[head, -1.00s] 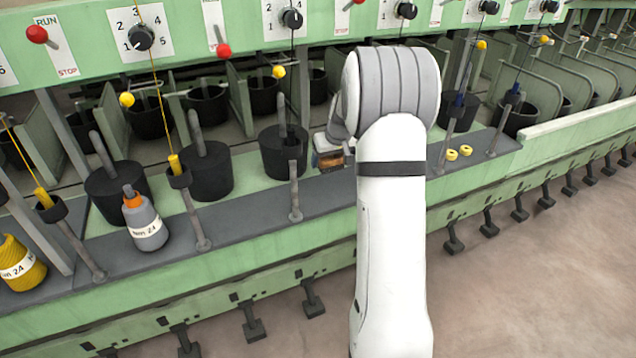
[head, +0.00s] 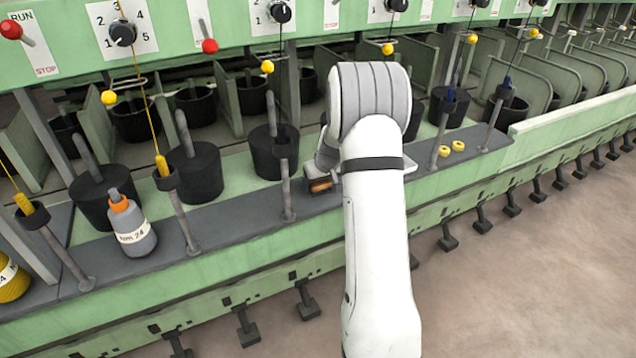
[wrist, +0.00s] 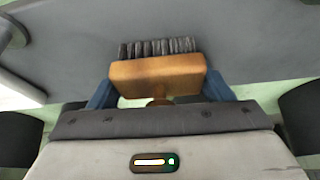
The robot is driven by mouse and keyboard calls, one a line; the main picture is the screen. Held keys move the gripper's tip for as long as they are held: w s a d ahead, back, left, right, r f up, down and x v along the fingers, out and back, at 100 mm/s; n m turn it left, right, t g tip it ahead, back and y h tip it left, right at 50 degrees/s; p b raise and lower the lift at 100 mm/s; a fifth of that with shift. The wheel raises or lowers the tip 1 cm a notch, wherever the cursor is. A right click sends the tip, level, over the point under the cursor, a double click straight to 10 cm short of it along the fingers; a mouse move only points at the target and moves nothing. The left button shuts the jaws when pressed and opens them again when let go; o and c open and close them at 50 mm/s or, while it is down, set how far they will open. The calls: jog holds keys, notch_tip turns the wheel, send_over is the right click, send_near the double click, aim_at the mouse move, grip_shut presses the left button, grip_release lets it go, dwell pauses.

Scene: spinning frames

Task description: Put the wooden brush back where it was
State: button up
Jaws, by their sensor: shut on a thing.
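The wooden brush (wrist: 157,76) has an orange-brown wooden block with dark grey bristles that point away from my gripper. It is between the two blue fingers of my gripper (wrist: 160,92) in the wrist view, and the gripper is shut on it. Grey shelf surface shows beyond the bristles; I cannot tell whether they touch it. In the head view a small part of the brush (head: 320,184) shows over the grey shelf (head: 240,212), left of my white arm. My arm hides most of the gripper there.
A grey bottle with an orange cap (head: 132,228) stands on the shelf at left. Thin grey posts (head: 286,185) rise from the shelf. Black pots (head: 193,172) stand behind it. Two yellow rings (head: 451,149) lie on the shelf right of my arm.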

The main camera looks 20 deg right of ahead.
jog(key=shift+f, duration=0.1)
jog(key=o, duration=1.1)
jog(key=shift+r, duration=0.3)
jog(key=p+v, duration=0.1)
jog(key=v, duration=1)
jog(key=shift+s+r, duration=0.3)
